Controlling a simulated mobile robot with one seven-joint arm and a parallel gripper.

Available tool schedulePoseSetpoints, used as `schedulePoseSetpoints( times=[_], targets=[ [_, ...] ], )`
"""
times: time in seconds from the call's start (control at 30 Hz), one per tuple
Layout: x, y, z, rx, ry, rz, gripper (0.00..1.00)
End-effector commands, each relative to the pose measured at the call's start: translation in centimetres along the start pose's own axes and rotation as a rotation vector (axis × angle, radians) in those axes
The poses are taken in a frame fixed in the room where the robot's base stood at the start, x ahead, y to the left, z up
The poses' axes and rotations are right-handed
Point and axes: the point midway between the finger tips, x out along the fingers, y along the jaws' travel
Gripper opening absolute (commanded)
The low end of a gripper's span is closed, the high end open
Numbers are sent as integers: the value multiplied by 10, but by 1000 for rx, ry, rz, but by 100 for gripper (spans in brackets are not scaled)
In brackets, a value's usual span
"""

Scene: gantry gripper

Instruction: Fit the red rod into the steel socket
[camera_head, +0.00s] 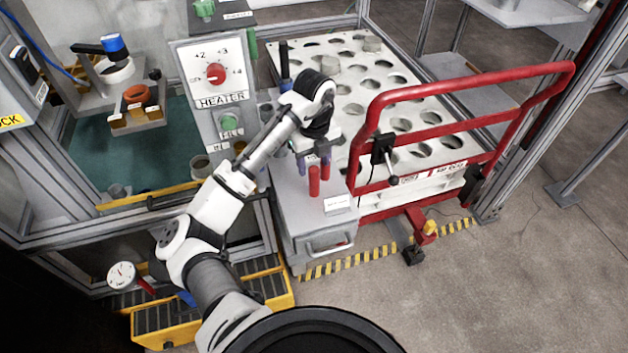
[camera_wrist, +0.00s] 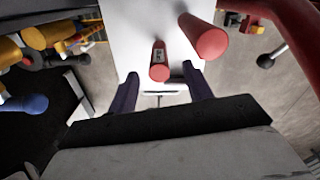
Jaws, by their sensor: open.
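Two red rods stand upright on the grey cabinet top, one nearer (camera_head: 314,180) and one a little farther back (camera_head: 326,170). A second, larger-looking red rod (camera_wrist: 205,40) is to the right, outside the fingers. My gripper (camera_head: 313,158) is above the cabinet with its purple fingers apart; they also show in the wrist view (camera_wrist: 161,76). I see no grip on either rod. I cannot tell which part is the steel socket.
The grey cabinet (camera_head: 290,215) carries a white label card (camera_head: 338,204). A red tubular rail (camera_head: 470,82) rises just right of it, before a white perforated plate (camera_head: 432,112). A heater panel (camera_head: 213,75) stands to the left. Yellow bins (camera_head: 165,325) are below left.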

Motion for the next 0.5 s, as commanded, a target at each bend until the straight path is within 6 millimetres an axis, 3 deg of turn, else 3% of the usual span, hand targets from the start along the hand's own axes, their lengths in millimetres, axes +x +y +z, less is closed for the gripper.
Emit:
schedulePoseSetpoints(
  times=[0.2, 0.5],
  targets=[
    [31, 2, -2, -2, 2, 0, 50],
    [38, 2, -2, -1, 0, 0, 50]
  ],
)
